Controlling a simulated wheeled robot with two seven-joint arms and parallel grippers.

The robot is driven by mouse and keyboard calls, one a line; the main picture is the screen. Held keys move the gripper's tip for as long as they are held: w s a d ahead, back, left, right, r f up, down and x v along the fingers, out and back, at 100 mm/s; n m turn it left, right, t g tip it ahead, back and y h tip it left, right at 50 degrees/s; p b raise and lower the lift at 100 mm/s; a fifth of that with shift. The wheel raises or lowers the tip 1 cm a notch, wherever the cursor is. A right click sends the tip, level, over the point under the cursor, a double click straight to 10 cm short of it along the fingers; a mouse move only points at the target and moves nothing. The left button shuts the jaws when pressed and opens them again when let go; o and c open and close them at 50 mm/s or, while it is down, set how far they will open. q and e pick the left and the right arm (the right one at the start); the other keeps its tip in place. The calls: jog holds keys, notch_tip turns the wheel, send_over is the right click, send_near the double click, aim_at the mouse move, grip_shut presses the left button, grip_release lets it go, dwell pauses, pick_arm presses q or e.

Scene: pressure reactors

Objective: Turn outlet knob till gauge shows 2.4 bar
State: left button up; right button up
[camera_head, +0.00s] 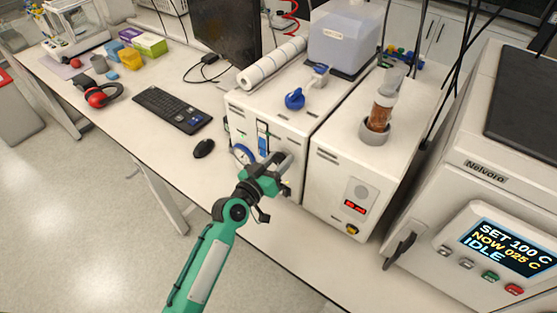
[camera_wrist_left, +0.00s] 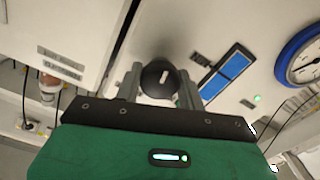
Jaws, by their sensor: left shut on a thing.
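The black outlet knob (camera_wrist_left: 155,86) with a white mark shows between the fingers of my left gripper (camera_wrist_left: 160,92) in the left wrist view. The gripper is shut on it, one finger on each side. In the head view my left gripper (camera_head: 282,168) is at the front face of the white reactor unit (camera_head: 279,147) and hides the knob. The blue-rimmed round gauge (camera_head: 242,154) is left of the gripper. It also shows in the left wrist view (camera_wrist_left: 304,58), cut by the right edge; its reading is too small to tell. My right gripper is not in view.
A blue flow strip (camera_wrist_left: 226,76) sits between knob and gauge. A mouse (camera_head: 204,148) and keyboard (camera_head: 172,109) lie on the bench to the left.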

pick_arm(q)
jog(key=o, duration=1)
jog(key=shift+c, duration=0.2)
jog(key=shift+s+a+f, duration=0.15)
jog(key=shift+s+a, duration=0.15)
jog(key=shift+s, duration=0.1)
jog(key=b+v, duration=0.4)
jog(key=v, duration=0.9)
jog(key=shift+b, duration=0.3)
